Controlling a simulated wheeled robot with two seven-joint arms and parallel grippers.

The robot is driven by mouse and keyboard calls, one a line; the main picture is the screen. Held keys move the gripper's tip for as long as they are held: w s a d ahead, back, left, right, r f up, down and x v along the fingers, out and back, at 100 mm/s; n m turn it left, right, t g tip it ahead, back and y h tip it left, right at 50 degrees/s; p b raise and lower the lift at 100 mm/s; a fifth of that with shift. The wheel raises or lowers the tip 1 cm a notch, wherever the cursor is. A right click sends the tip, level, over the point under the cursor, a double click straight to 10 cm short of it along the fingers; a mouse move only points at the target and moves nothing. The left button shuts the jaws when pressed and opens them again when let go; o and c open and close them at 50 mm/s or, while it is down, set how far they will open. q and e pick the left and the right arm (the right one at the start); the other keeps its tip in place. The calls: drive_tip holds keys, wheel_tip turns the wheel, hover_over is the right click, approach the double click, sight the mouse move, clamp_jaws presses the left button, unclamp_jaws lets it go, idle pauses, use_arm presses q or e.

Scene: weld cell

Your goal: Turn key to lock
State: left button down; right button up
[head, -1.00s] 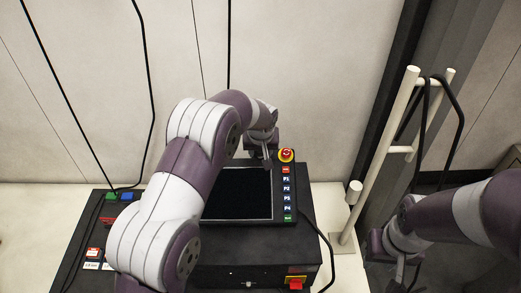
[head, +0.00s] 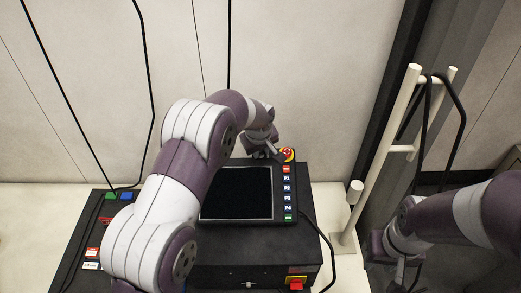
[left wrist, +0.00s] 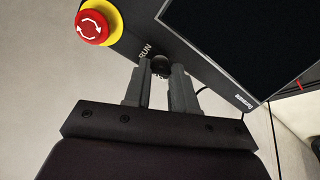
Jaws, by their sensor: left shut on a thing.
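A control panel with a dark screen (head: 237,193) stands in the middle of the head view. My left gripper (head: 272,153) is at its top right corner, beside the red emergency stop button (head: 287,155). In the left wrist view my left gripper (left wrist: 160,82) is shut on a small dark round key knob (left wrist: 160,65) at the panel edge. The word RUN (left wrist: 147,51) is printed beside the knob. The key itself is mostly hidden by the fingers. My right gripper (head: 398,270) hangs at the lower right, away from the panel, and its jaws are unclear.
The emergency stop (left wrist: 93,26) with its yellow ring is close to the left fingers. Labelled buttons (head: 287,188) run down the panel's right side. A white rack (head: 385,150) with black cables stands to the right. A red switch (head: 296,285) is on the front of the box.

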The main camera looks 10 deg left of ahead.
use_arm(q)
drive_tip(key=n+b, duration=0.1)
drive_tip(key=n, duration=0.5)
drive_tip(key=shift+a+f, duration=0.1)
drive_tip(key=shift+f, duration=0.05)
drive_tip(key=n+b, duration=0.1)
drive_tip(key=n, duration=0.2)
drive_tip(key=shift+s+n+t+b, duration=0.15)
drive_tip(key=shift+n+t+b, duration=0.15)
drive_tip(key=shift+n+b, duration=0.7)
drive_tip(key=shift+n, duration=0.9)
drive_tip(key=c, duration=0.9)
unclamp_jaws()
